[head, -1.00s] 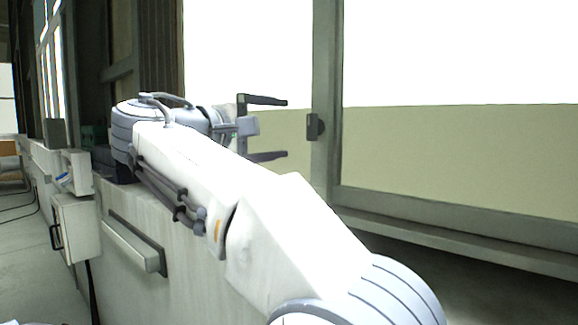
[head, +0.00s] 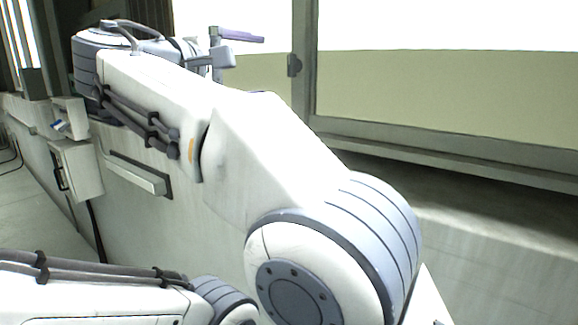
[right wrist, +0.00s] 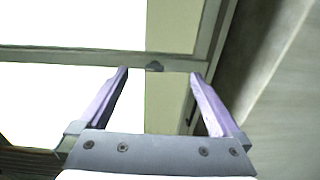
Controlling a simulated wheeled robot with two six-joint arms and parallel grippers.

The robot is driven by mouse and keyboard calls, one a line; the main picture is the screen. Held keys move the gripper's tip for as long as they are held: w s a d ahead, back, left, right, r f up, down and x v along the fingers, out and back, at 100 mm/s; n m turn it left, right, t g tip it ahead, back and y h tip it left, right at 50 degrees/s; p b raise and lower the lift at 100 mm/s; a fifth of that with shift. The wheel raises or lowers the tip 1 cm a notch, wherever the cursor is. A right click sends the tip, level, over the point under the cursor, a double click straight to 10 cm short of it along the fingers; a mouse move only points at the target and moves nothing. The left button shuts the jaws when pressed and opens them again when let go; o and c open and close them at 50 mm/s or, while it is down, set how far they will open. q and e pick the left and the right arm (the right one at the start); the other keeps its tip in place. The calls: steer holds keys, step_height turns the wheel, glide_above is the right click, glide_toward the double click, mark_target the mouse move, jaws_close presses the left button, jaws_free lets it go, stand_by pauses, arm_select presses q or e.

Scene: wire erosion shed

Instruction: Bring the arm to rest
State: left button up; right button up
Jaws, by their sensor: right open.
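My right arm stretches across the head view from the lower right to the upper left. Part of my other arm shows at the bottom left of the head view. My left gripper is out of view.
A framed window (head: 440,97) with a latch (head: 294,65) is beyond the arm, above a sill (head: 450,158). A pale machine side or wall with a handle bar (head: 138,174) and a small box (head: 78,168) is at left. Floor (head: 35,210) shows clear at far left.

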steer(key=s+d+f+n+g+y, duration=0.1)
steer(key=s+d+f+g+y, duration=0.1)
steer(key=f, duration=0.6)
steer(key=s+d+f+n+g+y, duration=0.1)
steer(key=f+g+y, duration=0.1)
steer(key=f, duration=0.6)
steer(key=s+d+f+n+g+y, duration=0.1)
steer(key=s+d+f+g+y, duration=0.15)
steer(key=f, duration=0.55)
steer(key=s+d+f+m+g+y, duration=0.2)
steer(key=s+f+m+g, duration=0.1)
steer(key=s+f, duration=0.7)
steer(key=s+d+f+m+g+y, duration=0.2)
steer(key=s+f+g, duration=0.3)
steer(key=s+f, duration=0.5)
steer(key=s+d+m, duration=0.1)
steer(key=s, duration=0.3)
steer(key=shift+d+y, duration=0.35)
